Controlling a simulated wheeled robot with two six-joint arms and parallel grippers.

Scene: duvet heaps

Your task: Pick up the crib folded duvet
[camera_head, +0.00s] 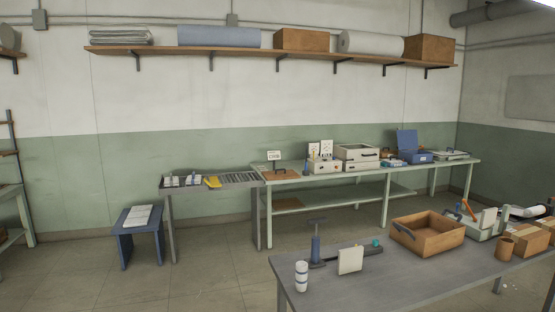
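I cannot tell for certain which thing is the crib folded duvet. On the high wall shelf (180,49) lie a flat grey-green layered stack (120,36) at the left end, a long blue-grey block (218,37) and a white roll (371,43). A small white folded or flat item (138,216) lies on the blue stool (125,234) at the left. It is too small to tell if it is cloth or paper. Neither of my grippers shows in the head view.
A grey table (400,283) stands near at the right, with a wooden crate (428,233), a striped canister (301,276) and a dark clamp-like tool (316,245). A green bench (370,174) with boxes runs along the back wall. The floor (190,285) at front left is clear.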

